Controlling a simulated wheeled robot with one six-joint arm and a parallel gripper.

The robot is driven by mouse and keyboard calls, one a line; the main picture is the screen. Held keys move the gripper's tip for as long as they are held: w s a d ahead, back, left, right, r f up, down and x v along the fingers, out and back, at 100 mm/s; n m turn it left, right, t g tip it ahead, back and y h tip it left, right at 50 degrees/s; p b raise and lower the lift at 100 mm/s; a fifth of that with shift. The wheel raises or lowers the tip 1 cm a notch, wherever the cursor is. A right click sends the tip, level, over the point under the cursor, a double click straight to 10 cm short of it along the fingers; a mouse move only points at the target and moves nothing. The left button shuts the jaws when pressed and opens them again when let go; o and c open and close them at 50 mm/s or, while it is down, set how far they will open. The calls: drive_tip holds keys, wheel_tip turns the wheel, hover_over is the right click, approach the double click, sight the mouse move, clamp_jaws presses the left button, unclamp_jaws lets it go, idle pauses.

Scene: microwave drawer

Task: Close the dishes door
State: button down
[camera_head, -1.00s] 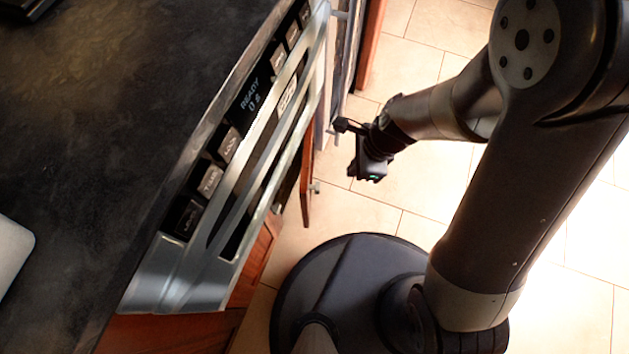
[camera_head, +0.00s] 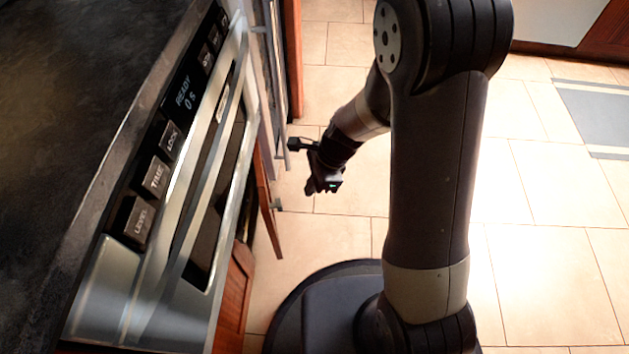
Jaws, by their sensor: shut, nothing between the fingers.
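A narrow reddish-brown wooden door (camera_head: 268,205) stands ajar below the microwave drawer front, seen nearly edge-on. I take it for the dishes door. A small metal knob (camera_head: 277,205) sticks out from its right side. My gripper (camera_head: 311,189) is shut and empty, a little right of the door and the knob in the picture. It appears apart from the door, with floor tiles showing between them. The fingertips are small and dark, and the door's hinge side is hidden behind the microwave drawer front.
The steel microwave drawer front (camera_head: 112,285) with its black buttons and long handle runs along the left under the dark countertop (camera_head: 60,110). Another metal handle (camera_head: 282,120) stands out beyond it. Tiled floor (camera_head: 540,270) lies open on the right, with a grey mat (camera_head: 600,118) farther off.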

sight(267, 202)
drive_tip(key=s+a+f+b, duration=0.1)
drive_tip(key=a+f+b, duration=0.1)
drive_tip(key=a, duration=0.3)
drive_tip(key=shift+f, duration=0.55)
drive_tip(key=shift+s+a, duration=0.1)
drive_tip(key=a+m, duration=0.1)
drive_tip(key=s+a+m+p, duration=0.1)
drive_tip(key=a, duration=0.1)
drive_tip(key=a+t+p, duration=0.1)
drive_tip(key=a, duration=0.1)
drive_tip(key=shift+s+r+m, duration=0.1)
drive_tip(key=shift+s+m, duration=0.25)
drive_tip(key=shift+m, duration=0.05)
drive_tip(key=shift+a+m, duration=0.4)
drive_tip(key=shift+d, duration=0.1)
